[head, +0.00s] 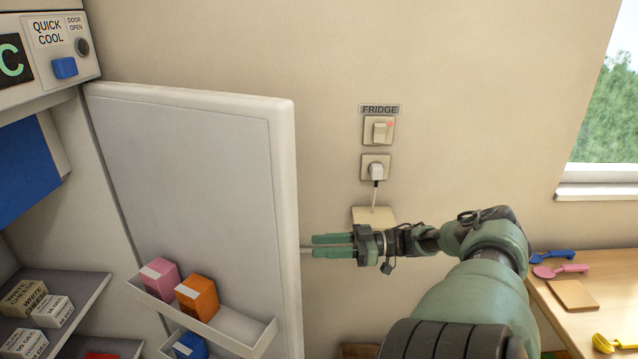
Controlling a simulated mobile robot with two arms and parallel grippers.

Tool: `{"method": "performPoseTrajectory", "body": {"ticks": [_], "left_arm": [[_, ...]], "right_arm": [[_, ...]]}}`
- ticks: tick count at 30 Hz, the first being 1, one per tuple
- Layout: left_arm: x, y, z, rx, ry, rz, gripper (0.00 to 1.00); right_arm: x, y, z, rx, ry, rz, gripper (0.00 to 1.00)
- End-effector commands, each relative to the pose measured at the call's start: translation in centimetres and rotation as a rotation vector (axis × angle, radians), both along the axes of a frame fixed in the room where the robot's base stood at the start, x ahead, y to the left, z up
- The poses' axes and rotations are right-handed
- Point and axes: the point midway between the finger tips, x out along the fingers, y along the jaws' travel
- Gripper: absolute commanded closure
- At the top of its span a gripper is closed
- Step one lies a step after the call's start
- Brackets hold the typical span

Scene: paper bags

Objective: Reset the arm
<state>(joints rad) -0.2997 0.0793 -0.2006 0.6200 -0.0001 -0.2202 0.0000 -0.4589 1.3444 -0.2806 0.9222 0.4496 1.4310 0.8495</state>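My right arm comes in from the lower right. Its green gripper (314,246) points left, with its fingertips close to the free edge of the open white fridge door (200,165). Its two fingers are apart, with a narrow gap between them. A thin pale strip shows between the fingertips and the door edge; I cannot tell whether it touches the gripper. My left arm and gripper are not in view.
Pink (157,279) and orange cartons (198,297) stand in the door shelf. Cheese boxes (24,299) sit inside the fridge. A switch (379,131) and a plugged socket (375,168) are on the wall. A wooden table (600,318) with scoops is at right.

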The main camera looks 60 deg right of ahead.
Motion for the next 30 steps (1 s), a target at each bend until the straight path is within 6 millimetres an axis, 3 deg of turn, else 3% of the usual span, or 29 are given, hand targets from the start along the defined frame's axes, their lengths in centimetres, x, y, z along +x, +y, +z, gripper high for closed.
{"method": "performPoseTrajectory", "body": {"ticks": [12,14,16,20,23,26,30], "left_arm": [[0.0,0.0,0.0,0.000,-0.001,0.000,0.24],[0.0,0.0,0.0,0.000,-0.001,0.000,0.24],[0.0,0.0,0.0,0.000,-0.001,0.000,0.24],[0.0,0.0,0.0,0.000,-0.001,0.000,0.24],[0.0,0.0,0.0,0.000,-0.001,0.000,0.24],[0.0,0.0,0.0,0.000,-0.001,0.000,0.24],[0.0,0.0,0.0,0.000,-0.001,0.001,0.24]], "right_arm": [[0.0,0.0,-0.2,0.000,0.001,-0.004,0.66],[-0.1,-0.1,-1.1,-0.005,0.007,-0.024,0.66],[-0.4,-0.5,-3.3,-0.019,0.025,-0.076,0.66],[-1.7,-1.4,-10.8,-0.079,0.102,-0.240,0.66],[-3.6,-1.4,-18.3,-0.143,0.204,-0.374,0.66],[-6.0,-0.2,-25.4,-0.206,0.321,-0.478,0.66],[-10.2,3.2,-34.9,-0.292,0.511,-0.571,0.66]]}}
